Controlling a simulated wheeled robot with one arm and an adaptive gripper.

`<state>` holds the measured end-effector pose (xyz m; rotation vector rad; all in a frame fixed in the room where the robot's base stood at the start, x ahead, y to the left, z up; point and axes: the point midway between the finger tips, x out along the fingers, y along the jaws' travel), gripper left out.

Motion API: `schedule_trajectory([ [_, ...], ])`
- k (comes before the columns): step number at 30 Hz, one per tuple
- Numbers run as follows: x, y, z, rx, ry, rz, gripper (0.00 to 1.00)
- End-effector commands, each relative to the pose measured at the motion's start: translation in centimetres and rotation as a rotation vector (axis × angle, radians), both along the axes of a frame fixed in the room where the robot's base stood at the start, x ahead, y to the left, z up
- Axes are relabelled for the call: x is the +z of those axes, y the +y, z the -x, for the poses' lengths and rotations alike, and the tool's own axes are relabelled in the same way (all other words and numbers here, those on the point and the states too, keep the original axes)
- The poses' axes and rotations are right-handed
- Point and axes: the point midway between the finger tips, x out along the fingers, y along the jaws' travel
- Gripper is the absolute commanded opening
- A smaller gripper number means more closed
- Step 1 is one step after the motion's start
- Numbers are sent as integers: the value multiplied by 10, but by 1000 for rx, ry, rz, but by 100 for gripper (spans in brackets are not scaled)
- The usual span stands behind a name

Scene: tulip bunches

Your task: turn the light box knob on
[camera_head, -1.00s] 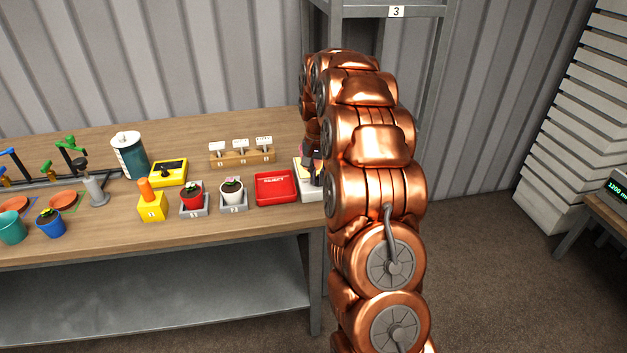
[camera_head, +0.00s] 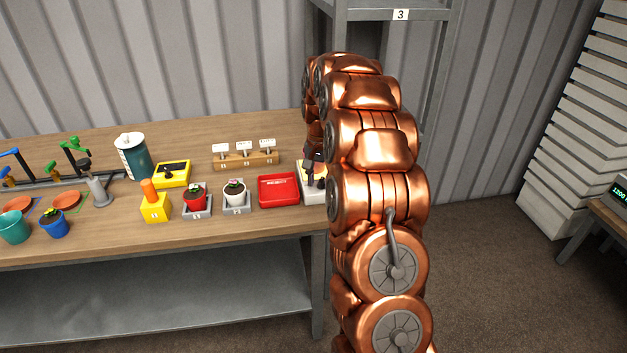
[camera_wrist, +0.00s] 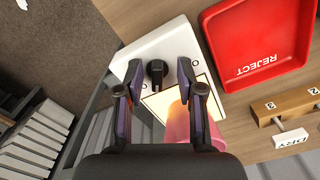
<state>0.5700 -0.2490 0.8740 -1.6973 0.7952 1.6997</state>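The light box is a white box (camera_wrist: 160,45) with a pale, cream-coloured panel (camera_wrist: 163,102) and a black knob (camera_wrist: 157,72). It sits at the table's right end in the head view (camera_head: 314,196), mostly hidden behind my arm. My gripper (camera_wrist: 160,76) is open over the box, with one dark purple-sided finger on each side of the knob. A gap shows between the knob and each finger. I cannot tell the knob's setting, or how far above the box the fingertips are.
A red REJECT tray (camera_wrist: 258,45) lies right beside the box. A wooden label holder (camera_wrist: 288,106) stands past it. A translucent pink-orange object (camera_wrist: 184,128), unclear, shows below the panel near my right finger. Potted plants (camera_head: 235,194) and a yellow box (camera_head: 155,207) stand farther left.

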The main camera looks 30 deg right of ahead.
Motion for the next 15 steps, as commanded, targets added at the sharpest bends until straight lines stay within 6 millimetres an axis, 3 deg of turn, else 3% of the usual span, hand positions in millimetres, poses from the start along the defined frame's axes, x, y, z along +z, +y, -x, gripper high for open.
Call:
schedule_trajectory([
  [8, 12, -1, 0, -2, -1, 2, 38],
  [15, 55, -3, -3, -3, -7, 3, 38],
])
